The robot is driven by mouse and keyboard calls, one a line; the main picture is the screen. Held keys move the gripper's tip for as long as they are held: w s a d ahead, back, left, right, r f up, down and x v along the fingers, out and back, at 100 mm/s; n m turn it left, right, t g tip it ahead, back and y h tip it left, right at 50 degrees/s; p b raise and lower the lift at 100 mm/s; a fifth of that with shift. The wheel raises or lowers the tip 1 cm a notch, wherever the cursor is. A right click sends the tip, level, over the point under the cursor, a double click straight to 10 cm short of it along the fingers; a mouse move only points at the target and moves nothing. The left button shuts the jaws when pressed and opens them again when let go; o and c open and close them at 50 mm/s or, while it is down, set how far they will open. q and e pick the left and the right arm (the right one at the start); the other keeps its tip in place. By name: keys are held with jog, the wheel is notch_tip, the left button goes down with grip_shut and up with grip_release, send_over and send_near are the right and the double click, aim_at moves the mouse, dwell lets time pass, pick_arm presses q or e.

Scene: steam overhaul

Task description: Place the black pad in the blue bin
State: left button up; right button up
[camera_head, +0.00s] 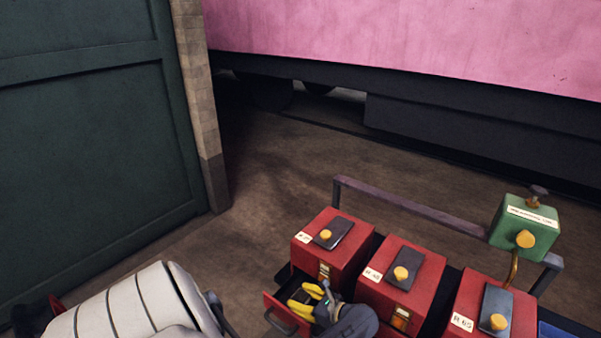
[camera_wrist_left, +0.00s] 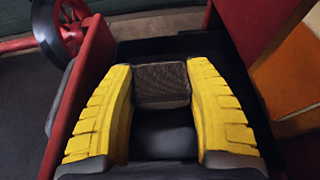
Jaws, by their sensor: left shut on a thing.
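My left gripper (camera_head: 308,296) reaches into the open drawer (camera_head: 278,306) of the leftmost red box, its yellow fingers pointing down into it. In the left wrist view the gripper (camera_wrist_left: 160,82) is shut on the black pad (camera_wrist_left: 161,80), a dark, rough-faced block held between the fingertips. The pad is low inside the dark drawer; I cannot tell if it touches the floor. In the head view the pad is hidden. A blue surface (camera_head: 560,330) shows at the lower right corner; it may be the blue bin, mostly cut off. My right gripper is not in view.
Three red boxes with dark lids and yellow knobs, the left (camera_head: 333,245), middle (camera_head: 398,285) and right (camera_head: 490,310), stand in a row. A green box (camera_head: 525,228) on a copper pipe rises behind the right one. A metal rail (camera_head: 410,208) runs behind them.

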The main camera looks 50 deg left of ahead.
aim_at(306, 302)
pick_arm(q)
jog(key=shift+f, duration=0.15)
jog(key=o, duration=1.2)
jog(key=v, duration=0.7)
jog(key=shift+d, duration=0.1)
notch_tip(306, 302, up, 6)
jog(key=shift+d+r, duration=0.15)
jog(key=shift+r, duration=0.05)
jog(key=shift+w+r, duration=0.1)
jog(key=shift+r, duration=0.8)
jog(key=shift+c, duration=0.4)
